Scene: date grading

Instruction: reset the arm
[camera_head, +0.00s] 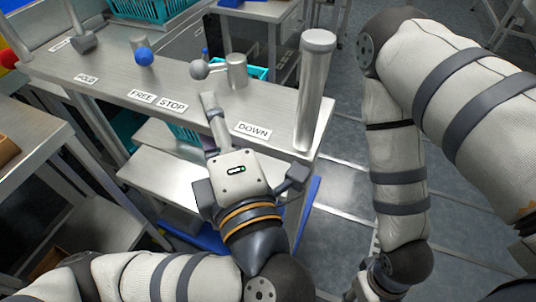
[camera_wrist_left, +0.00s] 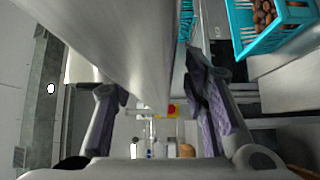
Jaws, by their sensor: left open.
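My left gripper (camera_head: 253,137) is open above the front edge of the metal bench (camera_head: 110,72), near the DOWN label (camera_head: 252,130). A blue ball knob (camera_head: 145,57) is farther left. In the left wrist view the fingers (camera_wrist_left: 160,108) are apart, with a large smooth metal surface showing between them. My right gripper (camera_head: 366,287) is cut off at the bottom edge.
FREE and STOP labels (camera_head: 157,100) lie on the bench's front. Teal crates (camera_head: 150,10) stand behind; the left wrist view shows one crate (camera_wrist_left: 265,42) with brown items. A lower shelf (camera_head: 165,175) and another table (camera_head: 30,140) lie left. Floor (camera_head: 340,215) shows at right.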

